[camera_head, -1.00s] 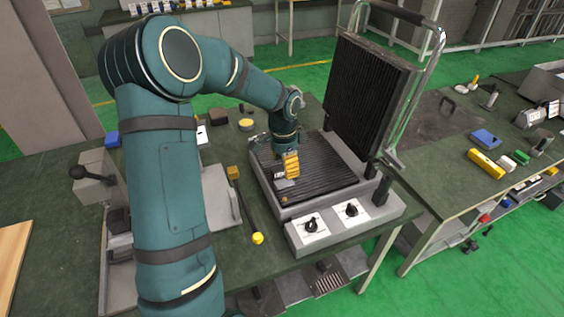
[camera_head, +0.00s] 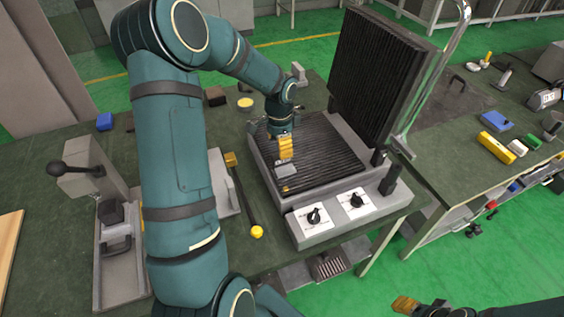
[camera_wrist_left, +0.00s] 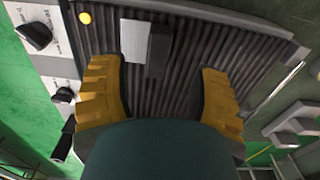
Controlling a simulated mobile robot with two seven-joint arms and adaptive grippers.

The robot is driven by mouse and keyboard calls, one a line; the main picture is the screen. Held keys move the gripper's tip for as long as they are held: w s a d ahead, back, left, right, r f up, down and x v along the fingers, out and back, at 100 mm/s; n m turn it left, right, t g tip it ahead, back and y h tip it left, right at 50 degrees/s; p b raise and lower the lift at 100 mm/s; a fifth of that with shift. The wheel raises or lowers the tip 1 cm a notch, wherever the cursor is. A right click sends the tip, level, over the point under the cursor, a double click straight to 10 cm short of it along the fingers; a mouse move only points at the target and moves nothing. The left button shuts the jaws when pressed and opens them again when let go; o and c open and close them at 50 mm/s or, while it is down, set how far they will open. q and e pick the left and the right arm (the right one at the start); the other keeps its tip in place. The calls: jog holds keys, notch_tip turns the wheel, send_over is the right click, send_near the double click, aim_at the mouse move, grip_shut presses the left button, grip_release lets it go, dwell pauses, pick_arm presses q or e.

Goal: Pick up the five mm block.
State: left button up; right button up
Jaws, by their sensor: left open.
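A small grey block (camera_head: 286,170), which I take to be the five mm block, lies on the ribbed lower plate (camera_head: 335,163) of the heating element. In the left wrist view the block (camera_wrist_left: 135,40) shows a light grey face, with a darker block-like patch beside it; I cannot tell whether that is a side or shadow. My left gripper (camera_head: 285,147) is over the plate, close to the block. In the wrist view its yellow fingers (camera_wrist_left: 160,78) are wide apart and empty, with the block just beyond the left fingertip. My right gripper (camera_head: 404,304) shows only partly at the bottom edge.
The element's raised ribbed lid (camera_head: 378,75) stands behind the plate. A front panel with two black knobs (camera_head: 314,215) borders it. A small orange button (camera_head: 286,189) sits near the plate's front. A yellow-ended rod (camera_head: 257,232) lies to the left.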

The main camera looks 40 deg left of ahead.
aim_at(280, 160)
pick_arm(q)
jog(key=shift+d+f+b, duration=0.1)
jog(key=shift+f+b, duration=0.25)
jog(key=shift+f, duration=2.8)
grip_shut()
